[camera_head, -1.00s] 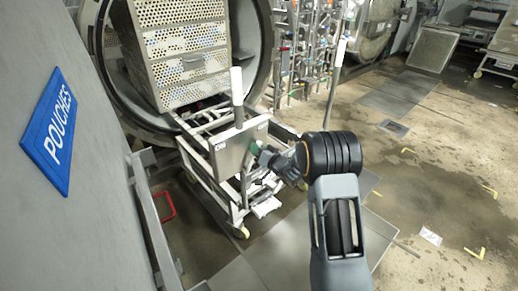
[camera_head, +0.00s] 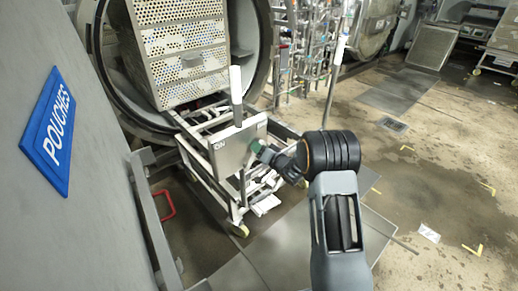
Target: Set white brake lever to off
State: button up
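The white brake lever (camera_head: 235,88) stands nearly upright, with a white grip on a grey metal stem. It rises in front of a grey metal plate (camera_head: 229,152) on the cart. The plate reads "ON" at its left; the mark near its right corner is too small to read. My gripper (camera_head: 260,148) is at the plate's right side, below and to the right of the lever's grip and apart from that grip. A green part shows at its tip. The fingers are small and seen from behind, so I cannot tell whether they are open or touch the plate.
The wheeled cart (camera_head: 236,205) stands before the round open autoclave (camera_head: 92,45), which holds a perforated metal basket (camera_head: 185,50). A second white-tipped pole (camera_head: 335,75) rises at the right. A blue "POUCHES" sign (camera_head: 47,132) is on the left wall.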

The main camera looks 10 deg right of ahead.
jog(key=o, duration=0.4)
jog(key=shift+c, duration=0.2)
jog(key=v, duration=1.4)
jog(key=shift+p, duration=0.4)
jog(key=shift+a, duration=0.1)
